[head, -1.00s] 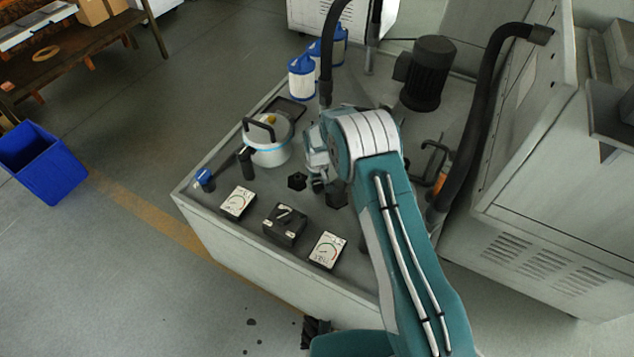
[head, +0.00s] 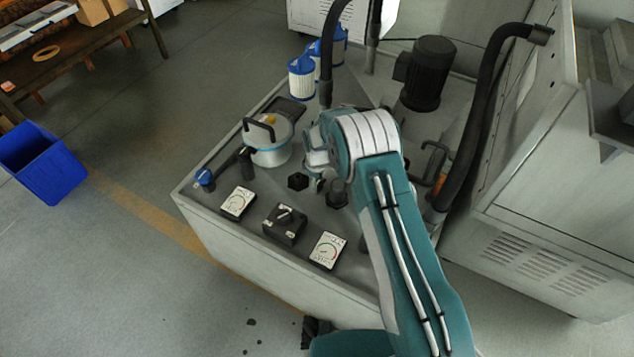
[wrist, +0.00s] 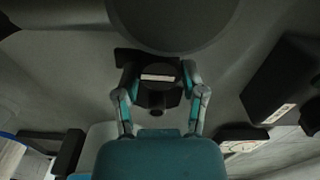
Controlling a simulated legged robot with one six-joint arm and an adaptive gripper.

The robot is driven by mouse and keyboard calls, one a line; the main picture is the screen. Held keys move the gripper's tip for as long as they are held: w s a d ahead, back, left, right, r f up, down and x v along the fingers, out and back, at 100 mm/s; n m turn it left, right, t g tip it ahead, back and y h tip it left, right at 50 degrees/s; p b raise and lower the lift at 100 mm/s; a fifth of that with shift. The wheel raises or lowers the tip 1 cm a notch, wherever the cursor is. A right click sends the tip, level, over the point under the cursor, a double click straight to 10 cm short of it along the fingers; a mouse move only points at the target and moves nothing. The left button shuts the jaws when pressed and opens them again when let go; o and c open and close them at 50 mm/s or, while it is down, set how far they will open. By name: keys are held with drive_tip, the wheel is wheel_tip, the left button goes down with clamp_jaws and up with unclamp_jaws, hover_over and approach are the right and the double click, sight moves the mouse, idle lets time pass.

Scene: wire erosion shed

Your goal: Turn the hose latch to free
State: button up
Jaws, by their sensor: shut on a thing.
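My gripper (wrist: 158,80) shows in the wrist view with a finger on each side of a dark knob-like part (wrist: 157,97) that bears a white strip. I take this part to be the hose latch. The fingers are shut on it. In the head view my gripper (head: 317,182) is low over the grey machine top, between two small black fittings, and my arm hides much of it. The latch itself is not clear in the head view, and its exact angle is hard to tell.
A white canister (head: 268,149) stands left of my gripper. Two gauges (head: 238,203) (head: 327,250) and a black switch box (head: 285,225) sit in front. A black motor (head: 428,78) and thick hose (head: 468,140) stand behind and right. A blue-ended fitting (head: 205,178) is at the left edge.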

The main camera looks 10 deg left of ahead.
drive_tip(key=shift+w+n, duration=0.1)
drive_tip(key=shift+n, duration=0.2)
drive_tip(key=o, duration=0.9)
wheel_tip(320, 180, up, 12)
drive_tip(key=shift+a+f, duration=0.1)
idle(0.5)
